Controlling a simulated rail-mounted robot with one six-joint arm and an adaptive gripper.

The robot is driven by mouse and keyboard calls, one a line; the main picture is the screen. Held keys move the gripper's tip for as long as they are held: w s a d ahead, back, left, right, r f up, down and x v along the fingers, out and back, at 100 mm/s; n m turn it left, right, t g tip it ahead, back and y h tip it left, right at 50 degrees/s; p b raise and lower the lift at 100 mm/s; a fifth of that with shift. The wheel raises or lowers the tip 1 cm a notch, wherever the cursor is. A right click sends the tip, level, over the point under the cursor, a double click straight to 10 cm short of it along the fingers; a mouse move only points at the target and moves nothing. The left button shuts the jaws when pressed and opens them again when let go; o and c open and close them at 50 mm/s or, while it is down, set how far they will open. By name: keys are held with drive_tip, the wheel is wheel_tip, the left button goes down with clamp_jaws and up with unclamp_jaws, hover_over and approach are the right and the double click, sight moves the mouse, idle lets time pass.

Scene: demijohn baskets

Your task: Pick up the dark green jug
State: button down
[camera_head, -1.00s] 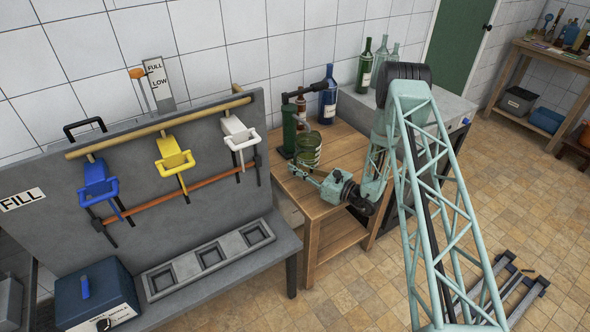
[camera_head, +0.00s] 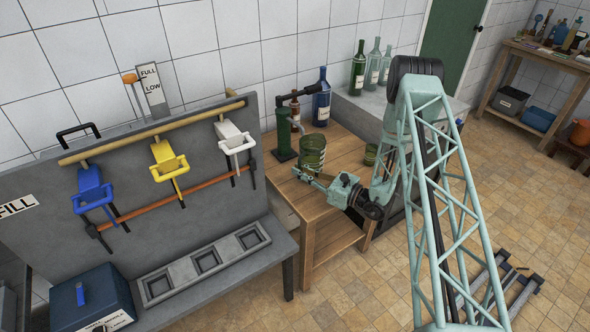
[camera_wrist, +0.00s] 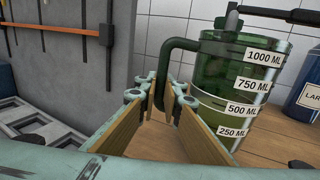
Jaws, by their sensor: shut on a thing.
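The dark green jug (camera_head: 313,150) is at the near side of the hand pump on the wooden table. In the wrist view the jug (camera_wrist: 215,72) is see-through, upright, with white volume labels from 250 to 1000 ML. Its handle (camera_wrist: 163,72) points towards my gripper. My gripper (camera_head: 303,174) reaches in low from the right in the head view. In the wrist view my gripper (camera_wrist: 168,105) has its wood-coloured pads closed around the lower part of the handle. The jug's base is hidden, so I cannot tell whether it touches the table.
The green pump (camera_head: 284,135) has its spout close to the jug. A blue bottle (camera_head: 322,97) and a brown bottle stand behind. A small green cup (camera_head: 370,154) is to the right on the table (camera_head: 345,150). The grey panel (camera_head: 235,165) with coloured holders stands left.

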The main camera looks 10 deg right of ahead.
drive_tip(key=s+a+r+v, duration=0.1)
drive_tip(key=v, duration=0.9)
drive_tip(key=shift+d, duration=0.15)
idle(0.5)
drive_tip(key=shift+s+r, duration=0.1)
drive_tip(key=shift+s, duration=0.15)
